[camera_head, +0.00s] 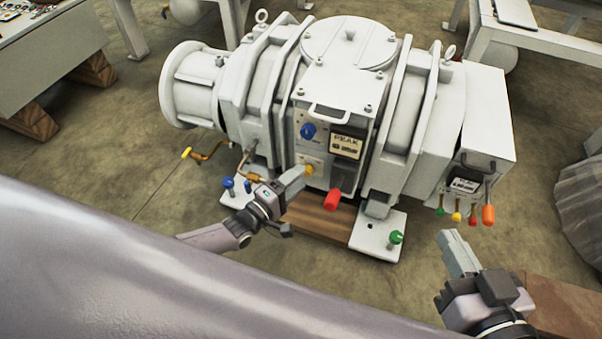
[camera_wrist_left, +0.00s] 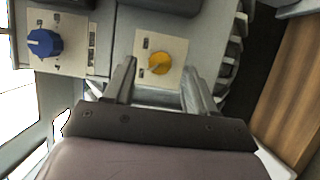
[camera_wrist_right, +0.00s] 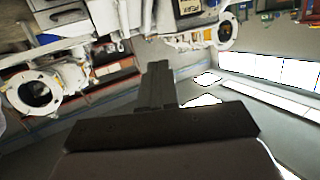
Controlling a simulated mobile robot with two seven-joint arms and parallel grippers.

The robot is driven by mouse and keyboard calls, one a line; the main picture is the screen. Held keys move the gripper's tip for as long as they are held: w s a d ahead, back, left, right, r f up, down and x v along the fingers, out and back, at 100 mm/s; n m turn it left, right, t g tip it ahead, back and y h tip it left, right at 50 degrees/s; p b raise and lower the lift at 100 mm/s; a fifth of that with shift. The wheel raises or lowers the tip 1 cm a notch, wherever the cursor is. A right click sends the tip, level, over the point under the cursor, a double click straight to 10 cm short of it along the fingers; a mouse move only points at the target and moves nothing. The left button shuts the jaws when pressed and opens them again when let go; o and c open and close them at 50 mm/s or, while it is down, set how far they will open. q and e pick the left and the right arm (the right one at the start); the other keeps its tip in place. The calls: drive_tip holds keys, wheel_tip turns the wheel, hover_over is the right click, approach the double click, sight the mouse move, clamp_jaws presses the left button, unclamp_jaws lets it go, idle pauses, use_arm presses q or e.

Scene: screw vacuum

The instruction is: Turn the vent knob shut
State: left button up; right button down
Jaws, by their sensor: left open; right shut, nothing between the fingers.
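A round yellow knob (camera_wrist_left: 161,62) sits on a pale square plate with small marks on the vacuum pump's front panel. In the head view the yellow knob (camera_head: 308,170) shows just past the tip of my left gripper (camera_head: 299,176). In the left wrist view my left gripper (camera_wrist_left: 158,75) is open, its fingers on either side of the knob in the picture. I cannot tell whether they touch it. A blue knob (camera_wrist_left: 44,43) is on another plate to the left. Which knob is the vent knob I cannot read. My right gripper (camera_head: 449,238) is shut and empty, away from the panel.
The white pump (camera_head: 350,45) stands on a wooden base. A red handle (camera_head: 332,199) juts out right of the yellow knob. A box with coloured levers (camera_head: 488,213) is at the right end. A yellow-tipped crank (camera_head: 187,153) sticks out left.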

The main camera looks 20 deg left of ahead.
use_arm(q)
drive_tip(key=p+v, duration=0.1)
drive_tip(key=v, duration=0.3)
drive_tip(key=shift+s+a, duration=0.2)
drive_tip(key=shift+s, duration=0.2)
use_arm(e)
drive_tip(key=shift+w+a+f+m+g, duration=0.15)
drive_tip(key=shift+w+a+m+g, duration=0.2)
drive_tip(key=shift+a, duration=0.2)
drive_tip(key=shift+s, duration=0.1)
